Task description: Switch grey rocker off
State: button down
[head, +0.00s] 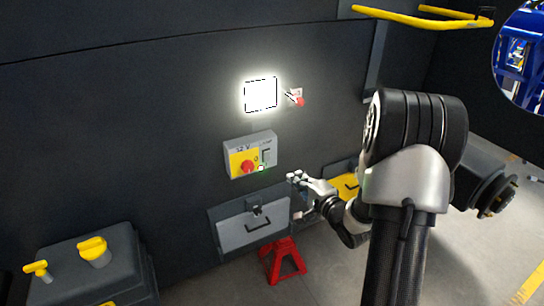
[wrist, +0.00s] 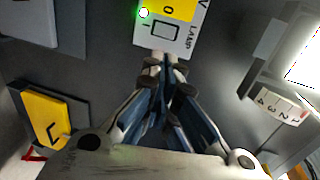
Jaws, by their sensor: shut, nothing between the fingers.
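The grey rocker (head: 266,157) is on the right part of a grey and yellow control box labelled "12 V" (head: 250,138). In the wrist view the rocker (wrist: 164,31) shows as a dark-framed rectangle beside the word "LAMP"; which way it is tipped is too small to tell. A green light (wrist: 144,13) glows near it. My gripper (head: 293,177) is shut and empty, to the lower right of the box in the head view. In the wrist view my fingertips (wrist: 166,62) point at the rocker's end of the box, and contact cannot be told.
A bright lit panel (head: 261,94) is above the box, with a small numbered dial (wrist: 280,103) near it. A red knob (head: 247,167) sits left of the rocker. A grey drawer (head: 252,229) and a yellow-fronted one (head: 345,187) are below. A red stand (head: 283,262) is on the floor.

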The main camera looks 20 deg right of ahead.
jog(key=b, duration=0.3)
send_near(270, 151)
jog(key=w+f, duration=0.3)
jog(key=w, duration=0.2)
jog(key=shift+w+d+r, duration=0.1)
jog(key=shift+w+r, duration=0.1)
jog(key=shift+w, duration=0.45)
jog(key=shift+w+r+p, duration=0.4)
jog(key=shift+w+p, duration=0.05)
jog(key=shift+p, duration=0.4)
jog(key=shift+f, duration=0.15)
jog(key=shift+s, duration=0.1)
